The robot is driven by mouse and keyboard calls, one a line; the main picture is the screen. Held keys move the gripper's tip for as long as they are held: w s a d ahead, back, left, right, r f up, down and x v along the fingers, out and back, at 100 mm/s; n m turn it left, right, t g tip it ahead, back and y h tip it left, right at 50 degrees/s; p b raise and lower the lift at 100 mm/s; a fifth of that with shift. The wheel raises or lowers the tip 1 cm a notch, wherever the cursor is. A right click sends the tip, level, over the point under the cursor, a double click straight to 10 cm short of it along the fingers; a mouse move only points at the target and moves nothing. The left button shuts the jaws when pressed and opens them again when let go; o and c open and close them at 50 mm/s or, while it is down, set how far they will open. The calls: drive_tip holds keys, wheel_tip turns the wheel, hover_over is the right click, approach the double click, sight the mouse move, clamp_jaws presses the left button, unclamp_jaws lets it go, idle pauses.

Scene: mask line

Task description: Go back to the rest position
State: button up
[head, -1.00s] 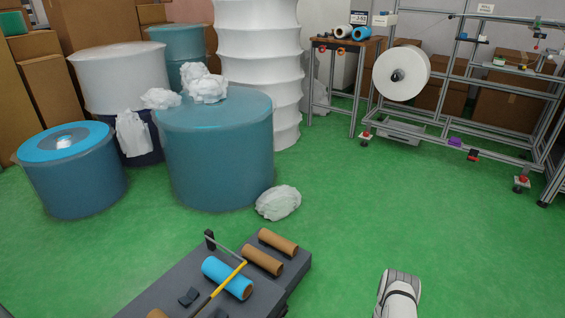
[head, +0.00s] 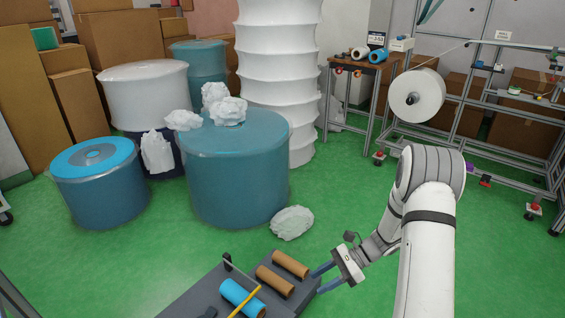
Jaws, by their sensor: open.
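My gripper (head: 327,278) is in the head view at the lower middle, at the end of my white and grey arm. Its two blue fingers are apart with nothing between them. They point left, beside the right edge of a dark grey platform (head: 188,300). Two brown cardboard tubes (head: 290,264) and (head: 274,281) lie on that platform, just left of the fingers. A blue roll (head: 241,297) lies further left. I cannot tell whether a finger touches the platform.
A large blue drum (head: 238,180) with crumpled white film on top stands ahead. A white bundle (head: 292,222) lies on the floor beside it. A metal frame with a white roll (head: 417,95) stands at the back right. Green floor is clear at the right.

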drive_tip(key=s+d+r+n+t+h+p, duration=0.1)
drive_tip(key=s+r+n+h+p, duration=0.3)
drive_tip(key=r, duration=1)
drive_tip(key=s+d+r+n+t+h+p, duration=0.1)
drive_tip(key=s+r+n+t+h+p, duration=0.2)
drive_tip(key=r, duration=1.2)
drive_tip(key=s+d+r+n+t+h+p, duration=0.1)
drive_tip(key=s+r+n+h+p, duration=0.3)
drive_tip(key=s+r+n+p, duration=0.5)
wheel_tip(320, 180, up, 6)
drive_tip(key=s+t+p, duration=0.1)
drive_tip(key=s+p, duration=0.1)
drive_tip(key=shift+s+d+h, duration=0.3)
drive_tip(key=shift+s+h, duration=0.05)
drive_tip(key=shift+h, duration=0.05)
drive_tip(key=shift+f, duration=0.15)
drive_tip(key=shift+c, duration=0.2)
drive_tip(key=shift+c, duration=0.5)
drive_tip(key=shift+d, duration=0.1)
